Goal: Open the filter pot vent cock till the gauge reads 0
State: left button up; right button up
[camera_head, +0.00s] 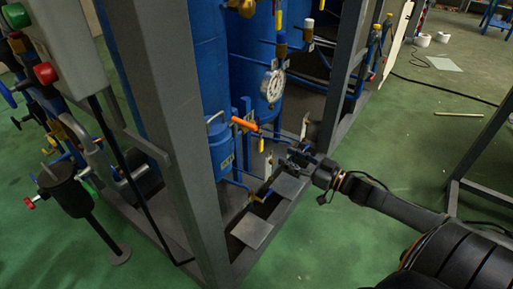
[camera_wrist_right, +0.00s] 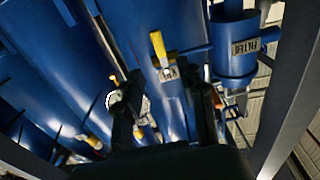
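The blue filter pot (camera_head: 223,152) stands inside the grey frame in the head view. It also shows at the upper right of the right wrist view (camera_wrist_right: 233,62), with its label. An orange lever (camera_head: 244,124) sits beside its top; I cannot tell if it is the vent cock. The round white gauge (camera_head: 272,86) is above and to the right; its reading is too small to tell. My right gripper (camera_head: 289,157) is right of the pot, apart from it. In the wrist view its two fingers (camera_wrist_right: 166,100) are spread and empty. My left gripper is out of view.
A yellow-handled valve (camera_wrist_right: 158,48) is beyond the fingers in the wrist view. A grey frame post (camera_head: 170,130) stands left of the pot, and metal plates (camera_head: 252,229) lie at the frame base. Green floor (camera_head: 330,250) is open at front.

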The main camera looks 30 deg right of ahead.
aim_at(262, 145)
pick_arm(q)
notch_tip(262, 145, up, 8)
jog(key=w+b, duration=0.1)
jog(key=b, duration=0.1)
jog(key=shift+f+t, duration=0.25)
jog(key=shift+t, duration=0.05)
pick_arm(e)
jog(key=x, duration=1.1)
jog(key=shift+w, duration=0.1)
grip_shut()
